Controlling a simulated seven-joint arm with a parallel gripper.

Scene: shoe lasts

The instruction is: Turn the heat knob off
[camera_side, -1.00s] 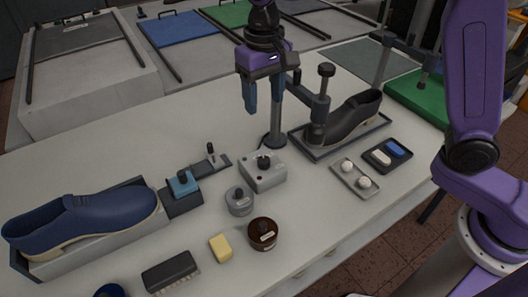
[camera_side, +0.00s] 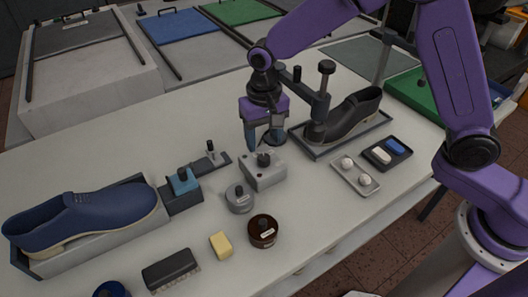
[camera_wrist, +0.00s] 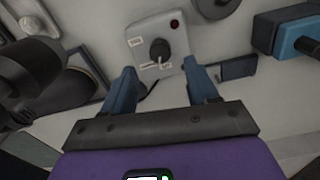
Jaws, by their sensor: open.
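The heat knob (camera_side: 263,159) is a small black knob on top of a light grey control box (camera_side: 266,177) in the middle of the table. In the wrist view the knob (camera_wrist: 160,48) sits on the box face (camera_wrist: 138,32) with small white labels and a dark red light (camera_wrist: 174,24). My gripper (camera_side: 262,148) points down just behind and above the box, its blue fingers apart. In the wrist view my gripper (camera_wrist: 162,82) is open and empty, with the knob beyond and between the fingertips. I cannot read the knob's setting.
A black shoe (camera_side: 350,114) on a tray with a post clamp stands close behind right. A grey jar (camera_side: 240,198), brown jar (camera_side: 262,232) and yellow block (camera_side: 221,244) lie in front. A blue shoe (camera_side: 80,218) is at left. Table at back left is clear.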

